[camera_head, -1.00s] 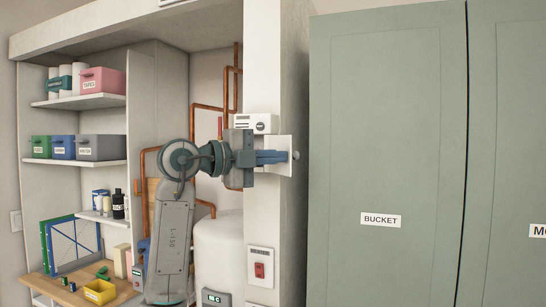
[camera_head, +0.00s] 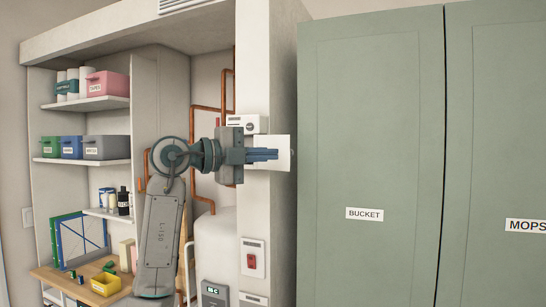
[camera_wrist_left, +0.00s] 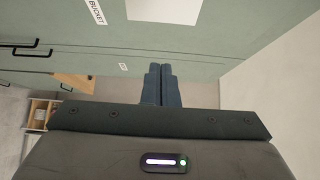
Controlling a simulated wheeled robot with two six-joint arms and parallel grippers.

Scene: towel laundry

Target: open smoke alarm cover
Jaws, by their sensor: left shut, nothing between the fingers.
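A white wall device (camera_head: 247,124) with dark slots and a round button sits on the pillar, partly hidden by my left gripper. I cannot tell whether it is the smoke alarm. A flat white plate (camera_head: 284,160) shows behind my left fingertips; it may be a cover. A white square panel (camera_wrist_left: 165,10) lies ahead of the fingers at the top of the left wrist view. My left gripper (camera_head: 277,154) is shut and empty, its fingers pointing right across the plate; I cannot tell whether they touch it. It also shows in the left wrist view (camera_wrist_left: 161,70). My right gripper is not in view.
A tall green cabinet (camera_head: 371,120) labelled BUCKET stands right of the pillar (camera_head: 268,50), with a MOPS cabinet beside it. A red switch (camera_head: 252,260) is low on the pillar. Copper pipes (camera_head: 196,108), a white tank and shelves with bins are at left.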

